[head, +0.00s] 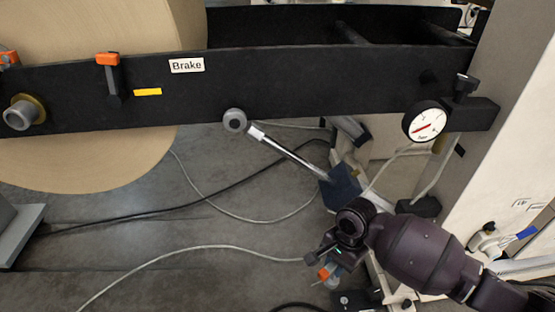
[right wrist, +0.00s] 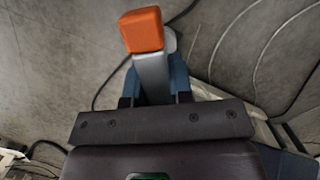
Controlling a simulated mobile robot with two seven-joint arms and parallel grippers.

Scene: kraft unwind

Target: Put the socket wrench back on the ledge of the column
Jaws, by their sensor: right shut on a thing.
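My right gripper (head: 333,266) points down in the lower middle of the head view, in front of the machine. In the right wrist view its blue fingers (right wrist: 158,84) are shut around a grey bar with an orange end, which I take to be the socket wrench (right wrist: 143,32). Its orange end also shows small in the head view beside the gripper. A pale rounded part shows behind the orange end; its shape is partly hidden. The pale column (head: 518,80) stands at the right of the head view. I cannot tell its ledge clearly. My left gripper is not in view.
A black beam (head: 300,90) labelled Brake crosses above, with a dial gauge (head: 426,121). A chrome rod (head: 290,153) slants from a grey knob to a dark blue block (head: 343,186). The kraft roll (head: 90,165) stands left. Cables cross the grey floor. A blue-handled item (head: 525,232) sits right.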

